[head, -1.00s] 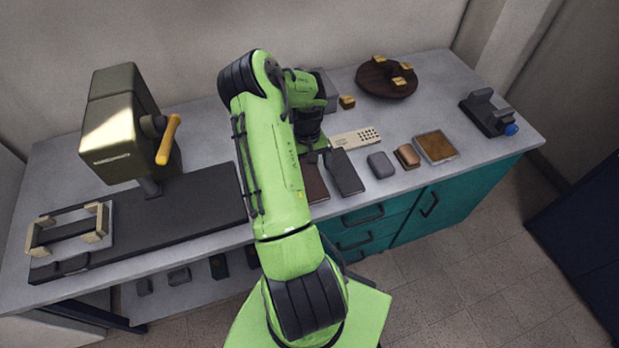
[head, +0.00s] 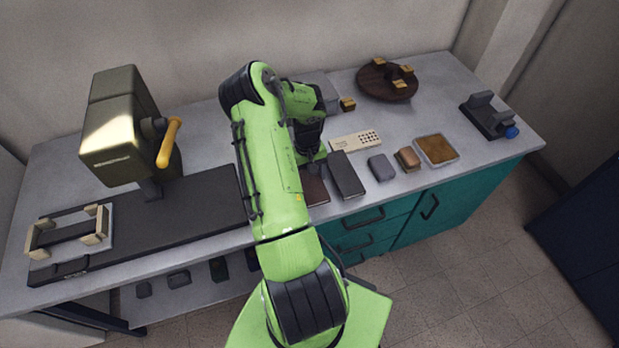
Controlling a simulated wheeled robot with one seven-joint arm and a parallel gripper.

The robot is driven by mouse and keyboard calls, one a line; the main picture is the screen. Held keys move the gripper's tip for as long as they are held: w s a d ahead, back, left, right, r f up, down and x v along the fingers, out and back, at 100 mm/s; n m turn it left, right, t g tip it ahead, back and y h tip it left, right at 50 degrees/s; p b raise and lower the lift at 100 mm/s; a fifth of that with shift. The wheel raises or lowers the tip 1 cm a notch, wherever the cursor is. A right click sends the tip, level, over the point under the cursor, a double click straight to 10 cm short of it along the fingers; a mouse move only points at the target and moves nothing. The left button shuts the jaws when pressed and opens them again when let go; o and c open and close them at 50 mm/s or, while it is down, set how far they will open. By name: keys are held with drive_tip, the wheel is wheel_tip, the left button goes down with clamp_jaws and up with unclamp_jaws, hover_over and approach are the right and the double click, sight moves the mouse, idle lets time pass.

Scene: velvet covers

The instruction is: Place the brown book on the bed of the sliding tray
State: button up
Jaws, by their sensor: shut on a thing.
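The brown book (head: 315,191) lies near the front edge of the counter, partly hidden behind my green arm. My gripper (head: 312,170) is at the book's far end, pointing down and shut on it. The fingertips are mostly hidden by the wrist and arm, and I cannot tell whether the book is lifted. The sliding tray (head: 104,246) is at the far left, a light plate with wooden blocks and bars around its bed, on a long dark base. The bed looks empty.
A dark book (head: 346,175) lies just right of the brown one. A stamping press (head: 118,135) with an orange handle stands between the tray and my arm. A keypad-like card (head: 356,140), small blocks and a round brown turntable (head: 386,82) are on the right.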

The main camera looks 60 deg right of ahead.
sight(309, 178)
wheel_tip(309, 178, up, 10)
drive_tip(key=shift+p, duration=0.35)
